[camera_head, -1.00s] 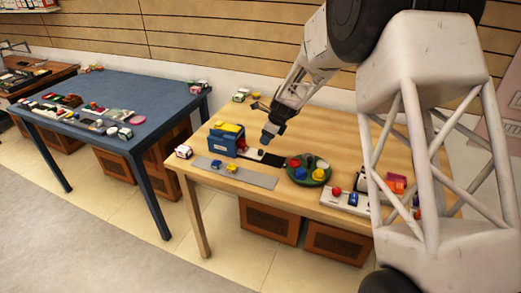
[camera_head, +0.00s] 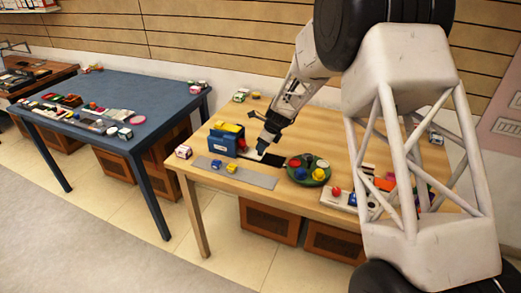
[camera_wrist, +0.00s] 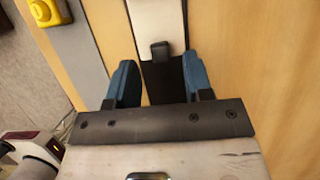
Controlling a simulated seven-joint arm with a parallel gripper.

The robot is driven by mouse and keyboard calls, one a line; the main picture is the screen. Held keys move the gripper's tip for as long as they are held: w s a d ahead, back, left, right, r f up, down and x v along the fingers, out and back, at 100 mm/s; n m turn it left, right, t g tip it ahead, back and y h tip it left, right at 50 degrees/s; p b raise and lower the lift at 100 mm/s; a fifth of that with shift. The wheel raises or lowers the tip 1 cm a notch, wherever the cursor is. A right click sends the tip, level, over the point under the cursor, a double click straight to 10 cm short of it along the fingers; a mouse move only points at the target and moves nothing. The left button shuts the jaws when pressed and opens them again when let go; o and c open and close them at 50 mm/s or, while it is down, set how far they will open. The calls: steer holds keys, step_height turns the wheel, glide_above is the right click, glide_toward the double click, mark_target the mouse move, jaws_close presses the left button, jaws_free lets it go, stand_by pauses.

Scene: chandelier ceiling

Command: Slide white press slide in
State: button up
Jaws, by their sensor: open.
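The press (camera_head: 223,140) is a blue block with a yellow top on the left part of the wooden table. Its white slide (camera_head: 250,154) sticks out to the right of it. In the wrist view the white slide (camera_wrist: 157,18) is a flat strip with a small black knob (camera_wrist: 160,50) on its near end, above a dark track (camera_wrist: 163,82). My gripper (camera_wrist: 160,72) is open, its two blue fingers on either side of the track, with the knob just beyond the tips. In the head view my gripper (camera_head: 263,146) is low over the slide and partly hides it. Contact is not visible.
A green round tray (camera_head: 295,178) with coloured pieces stands to the right. A grey strip (camera_head: 245,176) with small blue and yellow blocks lies in front. A white panel with a red button (camera_head: 336,191) is further right. The table behind the press is mostly clear.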

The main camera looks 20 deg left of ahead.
steer(key=shift+x, duration=1.7)
steer(key=shift+r, duration=0.1)
jaws_close()
